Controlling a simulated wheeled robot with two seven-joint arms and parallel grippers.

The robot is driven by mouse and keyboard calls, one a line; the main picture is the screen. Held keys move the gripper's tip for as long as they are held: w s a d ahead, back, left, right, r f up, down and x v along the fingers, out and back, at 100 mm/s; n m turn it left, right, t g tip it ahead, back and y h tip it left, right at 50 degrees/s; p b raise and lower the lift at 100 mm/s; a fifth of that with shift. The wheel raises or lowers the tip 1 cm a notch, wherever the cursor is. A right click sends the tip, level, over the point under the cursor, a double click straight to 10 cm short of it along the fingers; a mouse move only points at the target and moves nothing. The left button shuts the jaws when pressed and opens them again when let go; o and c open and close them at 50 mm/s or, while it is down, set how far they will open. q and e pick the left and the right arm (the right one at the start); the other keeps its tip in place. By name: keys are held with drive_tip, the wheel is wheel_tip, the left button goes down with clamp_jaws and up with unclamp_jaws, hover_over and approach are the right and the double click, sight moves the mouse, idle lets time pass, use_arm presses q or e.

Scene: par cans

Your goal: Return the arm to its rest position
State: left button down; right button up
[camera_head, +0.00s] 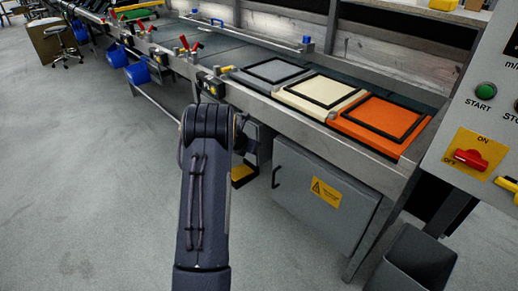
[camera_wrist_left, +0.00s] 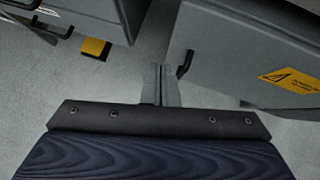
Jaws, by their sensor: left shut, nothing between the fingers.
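My left arm (camera_head: 203,215) reaches up from the bottom of the head view, in front of the workbench. Its dark wrist part (camera_head: 250,140) shows beside the bench front, and the fingertips are hidden there. In the left wrist view, my left gripper (camera_wrist_left: 161,82) shows as two narrow grey fingers that are shut with nothing between them. They point away from the camera over the grey floor, near a cabinet. My right gripper is in neither view.
The metal workbench (camera_head: 350,140) holds a grey, a cream (camera_head: 318,92) and an orange panel (camera_head: 382,122). Below is a grey cabinet (camera_head: 310,195) with a handle and warning label. A dark bin (camera_head: 410,265) and control panel (camera_head: 480,130) stand right.

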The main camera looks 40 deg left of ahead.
use_arm(q)
drive_tip(key=shift+a+v, duration=0.15)
drive_tip(key=shift+v, duration=0.55)
drive_tip(key=shift+a+v, duration=0.15)
drive_tip(key=shift+v, duration=0.6)
